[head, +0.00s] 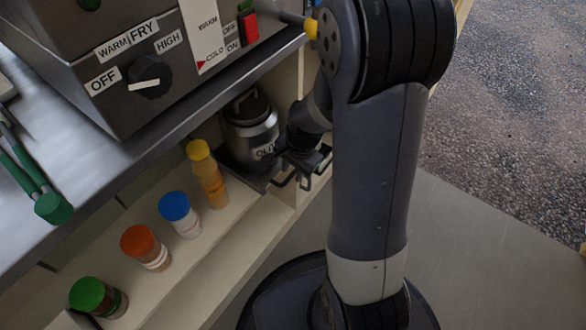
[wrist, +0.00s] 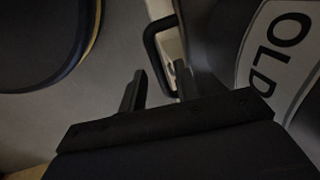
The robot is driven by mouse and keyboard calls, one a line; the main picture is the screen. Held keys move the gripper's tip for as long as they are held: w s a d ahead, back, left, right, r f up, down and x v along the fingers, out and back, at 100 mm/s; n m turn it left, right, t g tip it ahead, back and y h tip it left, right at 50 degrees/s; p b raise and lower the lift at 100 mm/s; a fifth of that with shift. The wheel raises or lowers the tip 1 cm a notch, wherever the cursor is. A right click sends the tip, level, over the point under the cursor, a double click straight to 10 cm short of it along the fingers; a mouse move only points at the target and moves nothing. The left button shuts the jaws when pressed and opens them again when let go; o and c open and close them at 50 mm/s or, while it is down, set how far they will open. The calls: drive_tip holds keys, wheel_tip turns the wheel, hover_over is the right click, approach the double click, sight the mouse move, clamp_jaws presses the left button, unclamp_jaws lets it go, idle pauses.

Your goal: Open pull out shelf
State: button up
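The pull out shelf (head: 252,178) is a dark tray low in the cream counter, under a metal canister (head: 250,125). A dark bar handle (head: 305,180) shows at its front; it also shows in the wrist view (wrist: 152,48). My gripper (head: 312,160) is at the handle, partly hidden by its own wrist in the head view. In the wrist view its two fingers (wrist: 159,70) stand apart, with the lower part of the handle in line with the gap between them. I cannot tell whether they touch it.
The canister's label reads "OLD" in the wrist view (wrist: 284,45). Several capped bottles, including a yellow-capped one (head: 208,175), stand on the ledge left of the shelf. A fryer box (head: 110,70) and green-handled tongs (head: 30,175) are on the counter. Floor (head: 480,240) at right is clear.

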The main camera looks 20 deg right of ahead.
clamp_jaws()
drive_tip(key=shift+s, duration=0.1)
idle(0.4)
